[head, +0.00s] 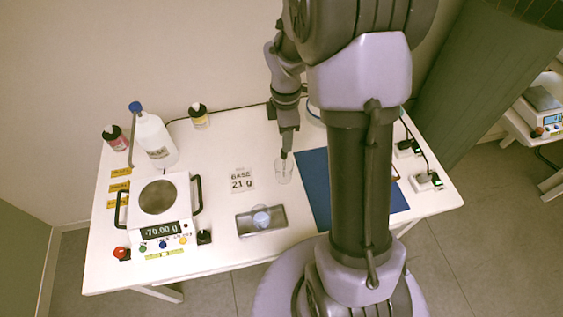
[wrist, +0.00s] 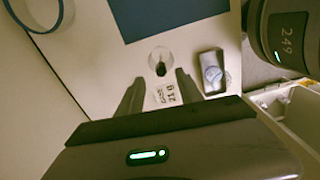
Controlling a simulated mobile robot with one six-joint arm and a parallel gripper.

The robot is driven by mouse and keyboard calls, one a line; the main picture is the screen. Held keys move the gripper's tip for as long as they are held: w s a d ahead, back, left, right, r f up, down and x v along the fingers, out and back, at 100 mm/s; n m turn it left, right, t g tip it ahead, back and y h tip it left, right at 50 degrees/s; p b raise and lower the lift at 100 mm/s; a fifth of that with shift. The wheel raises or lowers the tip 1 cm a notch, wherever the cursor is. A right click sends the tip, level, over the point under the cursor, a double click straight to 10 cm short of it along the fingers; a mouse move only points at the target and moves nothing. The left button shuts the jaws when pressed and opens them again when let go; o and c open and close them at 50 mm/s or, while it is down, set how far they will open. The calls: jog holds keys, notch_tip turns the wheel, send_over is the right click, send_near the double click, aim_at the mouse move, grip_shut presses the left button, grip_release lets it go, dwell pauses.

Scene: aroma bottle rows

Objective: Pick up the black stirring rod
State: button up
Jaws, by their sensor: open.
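A clear glass beaker (head: 284,174) stands on the white table, left of the blue mat. In the wrist view the beaker (wrist: 160,56) has a small dark thing (wrist: 160,69) in it, seen nearly end-on; it may be the black stirring rod. My gripper (head: 285,151) points down just above the beaker in the head view and hides part of what stands there. In the wrist view my gripper (wrist: 160,77) has its two fingers apart, with the dark thing a little beyond and between their tips. Nothing shows held between the fingers.
A blue mat (head: 313,185) lies right of the beaker. A BASE 21 g label (head: 242,180), a metal tray (head: 245,224) with a small cup (head: 261,217), and a scale (head: 160,196) stand to the left. A wash bottle (head: 155,143) and dropper bottles (head: 199,118) stand farther back.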

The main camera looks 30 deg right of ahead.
jog(key=b, duration=0.3)
send_over(284, 164)
jog(key=f, duration=0.6)
jog(key=shift+w+d+f, duration=0.15)
jog(key=shift+w+f, duration=0.05)
jog(key=shift+f, duration=0.2)
jog(key=shift+r, duration=0.15)
jog(key=shift+c, duration=0.6)
grip_shut()
